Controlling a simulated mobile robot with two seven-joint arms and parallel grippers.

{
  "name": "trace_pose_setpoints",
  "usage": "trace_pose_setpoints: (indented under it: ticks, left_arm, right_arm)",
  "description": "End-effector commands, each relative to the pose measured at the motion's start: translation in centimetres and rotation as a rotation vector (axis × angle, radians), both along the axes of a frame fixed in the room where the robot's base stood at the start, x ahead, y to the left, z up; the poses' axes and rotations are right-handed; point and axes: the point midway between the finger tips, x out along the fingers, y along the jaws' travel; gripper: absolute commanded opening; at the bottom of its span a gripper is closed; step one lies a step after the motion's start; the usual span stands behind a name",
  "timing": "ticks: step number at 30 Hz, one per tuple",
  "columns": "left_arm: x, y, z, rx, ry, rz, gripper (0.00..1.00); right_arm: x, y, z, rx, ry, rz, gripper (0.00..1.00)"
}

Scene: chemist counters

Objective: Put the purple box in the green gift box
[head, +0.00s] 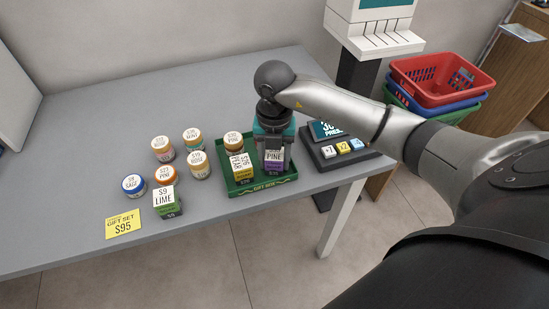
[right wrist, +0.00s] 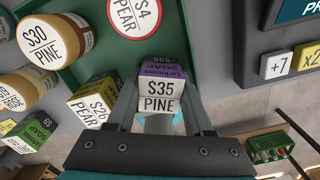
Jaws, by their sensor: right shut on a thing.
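The purple box (head: 275,160), with a white PINE label on top, is between the fingers of my right gripper (head: 273,150). The gripper is shut on it from above. The purple box also shows in the right wrist view (right wrist: 162,72). It is over or inside the right part of the green gift box (head: 262,187); I cannot tell if it touches the floor. The green gift box (right wrist: 95,62) also holds a PINE jar (head: 233,143) and a yellow PEAR box (head: 242,165). A PEAR jar (right wrist: 134,14) shows there in the right wrist view. My left gripper is not in view.
A dark button panel (head: 338,157) is close on the right. Stacked baskets (head: 440,80) stand beyond the counter. The counter's (head: 90,130) left side is clear.

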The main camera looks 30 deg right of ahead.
Motion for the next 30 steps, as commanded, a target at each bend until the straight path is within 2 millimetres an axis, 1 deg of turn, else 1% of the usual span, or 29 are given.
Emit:
trace_pose_setpoints:
  ticks: [1, 3, 4, 11, 14, 17, 24, 27, 30]
  left_arm:
    - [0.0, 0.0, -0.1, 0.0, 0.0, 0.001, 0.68]
    - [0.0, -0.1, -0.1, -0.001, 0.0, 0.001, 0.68]
    - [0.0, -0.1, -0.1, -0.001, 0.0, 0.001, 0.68]
    - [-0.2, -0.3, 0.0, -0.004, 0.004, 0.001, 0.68]
    - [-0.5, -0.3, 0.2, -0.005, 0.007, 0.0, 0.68]
    - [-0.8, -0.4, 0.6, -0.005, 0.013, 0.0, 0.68]
    - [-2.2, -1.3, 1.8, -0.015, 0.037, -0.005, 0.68]
    - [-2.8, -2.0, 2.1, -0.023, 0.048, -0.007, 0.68]
    - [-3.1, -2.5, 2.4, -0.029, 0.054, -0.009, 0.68]
  right_arm:
    - [0.0, 0.0, -0.1, 0.0, 0.0, 0.0, 0.54]
    - [0.0, 0.0, -0.1, 0.0, 0.0, 0.0, 0.62]
    - [0.0, 0.0, -0.1, 0.0, 0.0, -0.001, 0.64]
    - [0.0, 0.0, 0.0, 0.0, 0.0, -0.001, 0.64]
    - [0.0, 0.0, 0.4, 0.0, 0.0, -0.001, 0.64]
    - [0.1, 0.0, 1.8, 0.0, -0.004, -0.001, 0.64]
    - [0.1, -0.1, 7.1, -0.001, -0.004, 0.0, 0.64]
    - [0.1, -0.1, 9.1, -0.001, -0.004, -0.001, 0.64]
    - [0.1, 0.0, 10.6, -0.001, -0.003, 0.0, 0.64]
